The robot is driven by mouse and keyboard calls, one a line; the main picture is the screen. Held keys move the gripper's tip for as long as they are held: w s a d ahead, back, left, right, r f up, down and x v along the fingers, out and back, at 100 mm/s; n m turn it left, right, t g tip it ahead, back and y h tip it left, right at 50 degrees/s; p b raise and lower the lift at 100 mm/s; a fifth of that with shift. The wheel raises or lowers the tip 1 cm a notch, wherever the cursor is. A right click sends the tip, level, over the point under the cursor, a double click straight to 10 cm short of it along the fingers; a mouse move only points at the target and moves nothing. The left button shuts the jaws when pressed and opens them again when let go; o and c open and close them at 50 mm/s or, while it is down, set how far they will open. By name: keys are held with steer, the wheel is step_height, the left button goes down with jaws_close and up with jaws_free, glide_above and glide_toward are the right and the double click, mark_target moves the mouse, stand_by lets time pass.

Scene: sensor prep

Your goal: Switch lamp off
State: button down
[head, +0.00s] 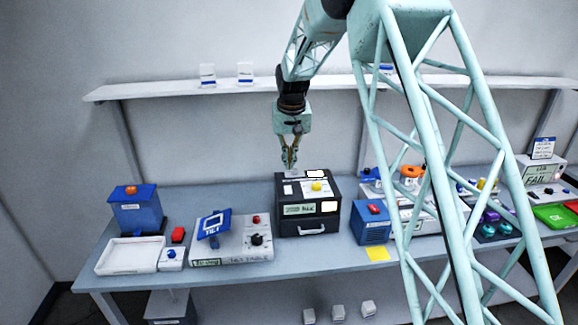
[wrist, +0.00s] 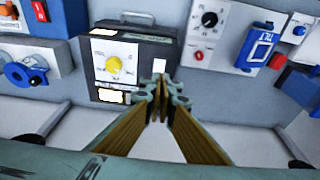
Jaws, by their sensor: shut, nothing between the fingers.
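A black box (head: 296,222) with a yellow knob (head: 316,186) stands at the middle of the table. Bright white patches (head: 329,207) show on its top and front, and a small white piece (head: 288,189) is on its top left. I cannot tell for sure which part is the lamp. In the wrist view the box (wrist: 170,52) is upside down, with its yellow knob (wrist: 115,65) left of my fingers. My gripper (head: 289,167) is shut and empty, pointing down over the box's back left part. The wrist view shows its closed fingers (wrist: 160,88); contact cannot be told.
A white-grey panel (head: 205,262) with a black knob and a tilted blue piece is left of the box. A blue box (head: 371,229) with a red top piece is close on the right. A white tray (head: 130,255) lies far left. A shelf (head: 170,90) runs behind.

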steer(key=shift+w+r+t+b, duration=0.1)
steer(key=shift+w+t+b, duration=0.2)
steer(key=shift+b, duration=1.1)
steer(key=shift+w+a+r+b, duration=0.1)
steer(key=shift+w+r+b, duration=0.1)
steer(key=shift+b, duration=0.5)
steer(key=shift+r+t, duration=0.15)
steer(key=shift+t, duration=0.15)
steer(key=shift+w, duration=0.1)
glide_above(288, 187)
steer(key=s, duration=0.2)
steer(key=f, duration=1.1)
steer(key=shift+w+a+f, duration=0.1)
steer(key=shift+w+f, duration=0.15)
steer(key=shift+x, duration=0.95)
steer(key=shift+d+f+p, duration=0.1)
steer(key=shift+d+p, duration=0.1)
steer(key=shift+p, duration=0.35)
